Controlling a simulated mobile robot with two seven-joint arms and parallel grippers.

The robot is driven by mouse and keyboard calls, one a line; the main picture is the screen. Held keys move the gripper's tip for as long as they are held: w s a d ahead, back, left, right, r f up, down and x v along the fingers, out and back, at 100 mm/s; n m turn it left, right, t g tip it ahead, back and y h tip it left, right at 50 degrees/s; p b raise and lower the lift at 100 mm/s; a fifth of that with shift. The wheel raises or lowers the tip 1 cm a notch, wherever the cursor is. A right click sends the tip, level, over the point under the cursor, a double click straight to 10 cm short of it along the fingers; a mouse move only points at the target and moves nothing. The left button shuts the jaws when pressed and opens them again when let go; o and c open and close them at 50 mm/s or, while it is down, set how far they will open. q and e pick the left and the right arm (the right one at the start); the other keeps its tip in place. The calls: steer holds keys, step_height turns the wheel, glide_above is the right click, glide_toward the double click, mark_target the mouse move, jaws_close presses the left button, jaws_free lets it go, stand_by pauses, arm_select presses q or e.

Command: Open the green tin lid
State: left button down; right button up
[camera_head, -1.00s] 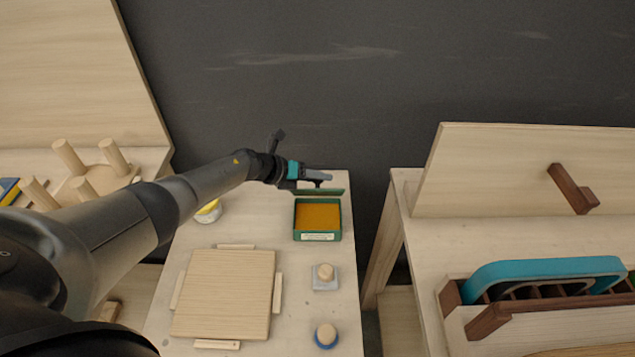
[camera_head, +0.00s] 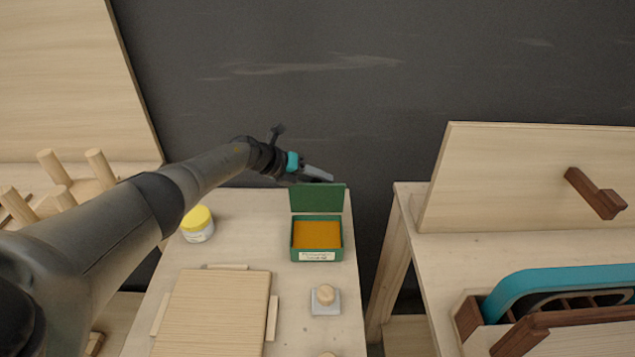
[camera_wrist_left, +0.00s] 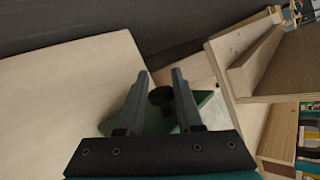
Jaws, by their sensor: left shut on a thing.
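The green tin (camera_head: 318,254) stands on the left table with orange-brown contents showing. Its green lid (camera_head: 317,199) is up at the tin's far edge, with its inner face toward the head camera. My left gripper (camera_head: 318,174) is at the lid's top edge, on its far side, and is shut on the lid. In the left wrist view the fingers (camera_wrist_left: 160,98) have a dark round knob between them and part of the green lid (camera_wrist_left: 206,101) behind. The exact contact is partly hidden. My right gripper is not in view.
A yellow-lidded jar (camera_head: 198,226) stands left of the tin. A wooden board (camera_head: 212,312) and a small block with a knob (camera_head: 326,299) lie nearer. A second table (camera_head: 455,285) with an upright panel (camera_head: 510,180) stands right, across a gap.

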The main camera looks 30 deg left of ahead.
arm_select(q)
steer(key=shift+s+a+f, duration=0.15)
steer(key=shift+s+f, duration=0.1)
steer(key=shift+f, duration=0.25)
steer(key=c, duration=0.7)
jaws_free()
steer(key=shift+w, duration=0.1)
steer(key=shift+c, duration=0.2)
steer(key=shift+o, duration=1)
steer(key=shift+r, duration=0.1)
steer(key=shift+w, duration=0.1)
steer(key=shift+r, duration=0.15)
steer(key=shift+a+r+p, duration=0.15)
steer(key=shift+r+p, duration=0.05)
steer(key=shift+p, duration=0.1)
steer(key=p+v, duration=0.4)
steer(key=v, duration=1)
steer(key=shift+s+a, duration=0.15)
steer(key=shift+s, duration=0.2)
